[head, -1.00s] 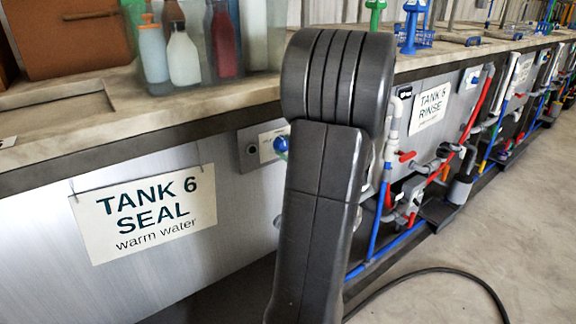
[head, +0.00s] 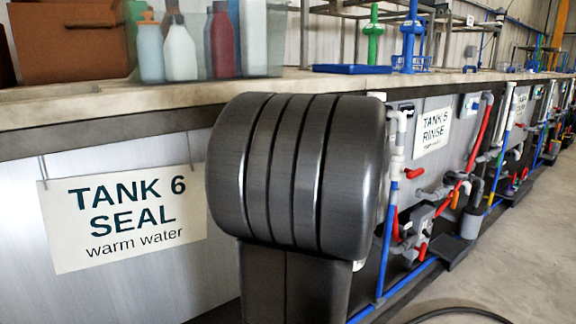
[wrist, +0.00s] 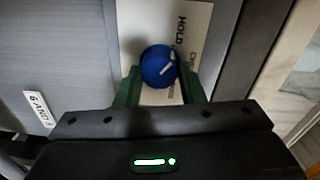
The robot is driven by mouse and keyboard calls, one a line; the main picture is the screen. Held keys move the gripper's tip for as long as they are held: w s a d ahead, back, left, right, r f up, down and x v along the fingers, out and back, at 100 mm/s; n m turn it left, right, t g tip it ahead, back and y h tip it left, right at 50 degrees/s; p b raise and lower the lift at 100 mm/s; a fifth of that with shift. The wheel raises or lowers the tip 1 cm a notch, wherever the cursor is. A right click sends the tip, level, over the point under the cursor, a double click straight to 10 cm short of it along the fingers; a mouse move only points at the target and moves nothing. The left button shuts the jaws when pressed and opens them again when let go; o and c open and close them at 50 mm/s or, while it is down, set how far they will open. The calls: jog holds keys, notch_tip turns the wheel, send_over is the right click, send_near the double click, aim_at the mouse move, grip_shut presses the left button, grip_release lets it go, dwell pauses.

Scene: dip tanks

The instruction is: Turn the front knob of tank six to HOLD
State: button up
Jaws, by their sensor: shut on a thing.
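The front knob (wrist: 158,67) is round and blue with a white pointer line. It sits on a pale label plate (wrist: 134,18) in the wrist view. The word HOLD (wrist: 181,34) is printed above and right of the knob. The pointer slants up and right; I cannot tell if it lines up exactly with HOLD. My gripper (wrist: 159,90) has its green fingers on either side of the knob and is shut on it. In the head view my arm hides the knob and gripper. The TANK 6 SEAL sign (head: 122,217) hangs on the tank front.
A small white sign with a 6 (wrist: 39,108) is at the left in the wrist view. A clear bin of bottles (head: 236,45) stands on the counter (head: 150,97). Red and blue pipes (head: 388,240) run below the TANK 5 RINSE sign (head: 433,128). Open floor lies at right.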

jog(key=shift+f+n+b, duration=0.15)
jog(key=shift+n+b, duration=0.45)
jog(key=o, duration=1)
jog(key=shift+s, duration=0.1)
jog(key=shift+p+v, duration=1.35)
jog(key=shift+v, duration=5.5)
